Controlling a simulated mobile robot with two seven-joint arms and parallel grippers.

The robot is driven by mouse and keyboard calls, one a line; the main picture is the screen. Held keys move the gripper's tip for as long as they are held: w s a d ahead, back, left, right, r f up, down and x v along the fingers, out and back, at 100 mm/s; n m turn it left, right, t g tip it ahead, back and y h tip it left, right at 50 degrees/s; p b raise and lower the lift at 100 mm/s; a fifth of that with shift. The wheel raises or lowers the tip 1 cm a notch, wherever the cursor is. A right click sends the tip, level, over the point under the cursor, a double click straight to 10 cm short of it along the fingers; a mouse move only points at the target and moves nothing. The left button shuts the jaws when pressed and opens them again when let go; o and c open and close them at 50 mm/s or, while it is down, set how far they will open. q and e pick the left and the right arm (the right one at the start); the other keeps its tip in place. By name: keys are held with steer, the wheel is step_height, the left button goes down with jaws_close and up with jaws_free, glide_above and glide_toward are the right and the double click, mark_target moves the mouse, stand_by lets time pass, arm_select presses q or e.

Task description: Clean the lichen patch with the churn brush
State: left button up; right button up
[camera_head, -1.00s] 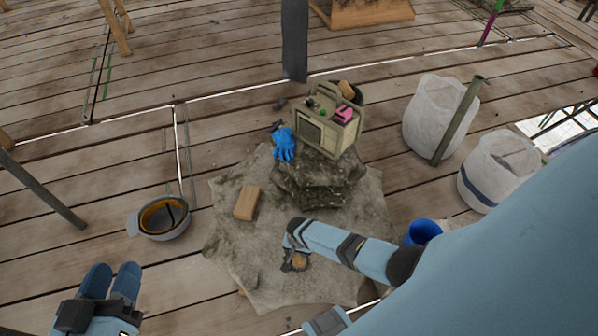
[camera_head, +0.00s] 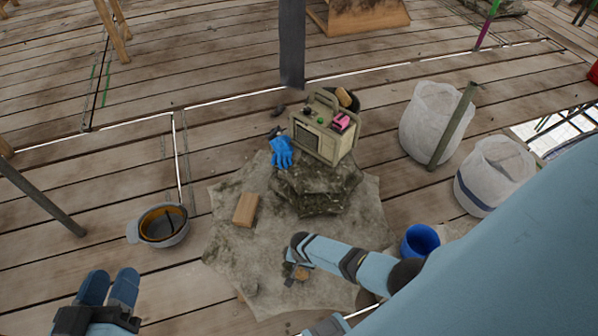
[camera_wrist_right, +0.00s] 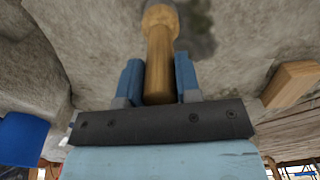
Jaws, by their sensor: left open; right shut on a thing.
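My right gripper (camera_wrist_right: 160,85) is shut on the wooden handle of the churn brush (camera_wrist_right: 159,50). The brush's thicker head points away from the gripper over the grey stone, and its bristles are hidden. In the head view the brush (camera_head: 301,273) shows as a small tan piece beside my right forearm. A dark patch, apparently the lichen patch (camera_wrist_right: 199,28), lies on the stone beside the brush head; I cannot tell whether they touch. In the head view a dark greenish spot shows just left of the brush. My left gripper (camera_head: 110,289) is open and empty at lower left.
The stone slab (camera_head: 225,265) carries a wooden block (camera_head: 246,209) and a raised rock with a radio (camera_head: 318,140). A blue glove (camera_head: 281,153) hangs by the radio. A helmet (camera_head: 165,226), blue bucket (camera_head: 420,241) and white sacks (camera_head: 432,118) stand around.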

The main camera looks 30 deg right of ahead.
steer(key=shift+s+d+f, duration=0.1)
steer(key=shift+s+d, duration=0.15)
steer(key=shift+d, duration=0.1)
steer(key=shift+w, duration=0.1)
